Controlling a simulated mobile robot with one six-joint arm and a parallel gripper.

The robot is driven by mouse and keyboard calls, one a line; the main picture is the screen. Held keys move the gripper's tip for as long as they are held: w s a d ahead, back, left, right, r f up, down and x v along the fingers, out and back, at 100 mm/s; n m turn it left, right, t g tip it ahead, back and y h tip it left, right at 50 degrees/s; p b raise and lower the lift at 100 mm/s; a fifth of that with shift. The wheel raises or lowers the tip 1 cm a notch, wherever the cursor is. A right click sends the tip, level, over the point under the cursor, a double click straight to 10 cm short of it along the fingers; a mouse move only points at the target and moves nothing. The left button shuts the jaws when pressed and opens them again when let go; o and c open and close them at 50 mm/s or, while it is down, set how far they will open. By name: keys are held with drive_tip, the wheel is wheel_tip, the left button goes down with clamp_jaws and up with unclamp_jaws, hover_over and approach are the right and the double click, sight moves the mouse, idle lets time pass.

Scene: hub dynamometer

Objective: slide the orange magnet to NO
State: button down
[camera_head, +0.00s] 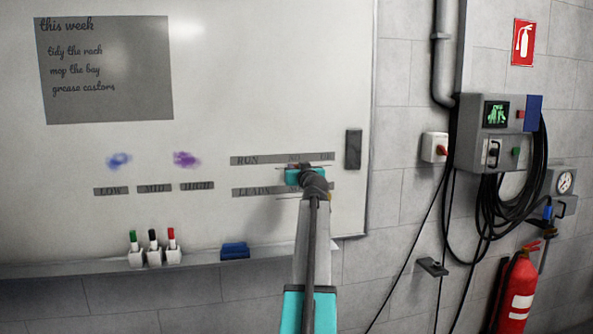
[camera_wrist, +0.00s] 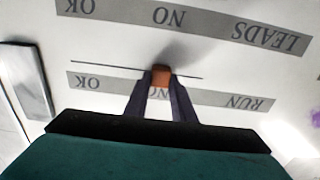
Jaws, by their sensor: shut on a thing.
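The orange magnet (camera_wrist: 161,75) sits between my fingertips in the wrist view, which shows the board upside down. My gripper (camera_wrist: 161,84) is shut on it. The magnet is on a thin dark line beside the RUN strip (camera_wrist: 225,101), level with that strip's middle label NO, which my fingers partly cover. The label OK is at the strip's other end, to the left. In the head view my gripper (camera_head: 305,176) is at the whiteboard (camera_head: 230,90), over the right part of the RUN strip (camera_head: 262,160), and hides the magnet.
The LEADS strip (camera_wrist: 240,30) with its own NO and OK runs parallel. A dark grey block (camera_head: 353,149) is on the board's right edge. The tray below holds several markers (camera_head: 153,248) and a blue eraser (camera_head: 235,251). A fire extinguisher (camera_head: 516,290) and hanging cables are at right.

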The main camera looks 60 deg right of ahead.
drive_tip(key=shift+w+a+r, duration=0.1)
drive_tip(key=shift+w+a, duration=0.05)
drive_tip(key=shift+w, duration=0.1)
drive_tip(key=c, duration=1.5)
unclamp_jaws()
drive_tip(key=shift+w, duration=0.1)
drive_tip(key=shift+s, duration=0.25)
drive_tip(key=shift+b+v, duration=1.9)
drive_tip(key=shift+v, duration=4.9)
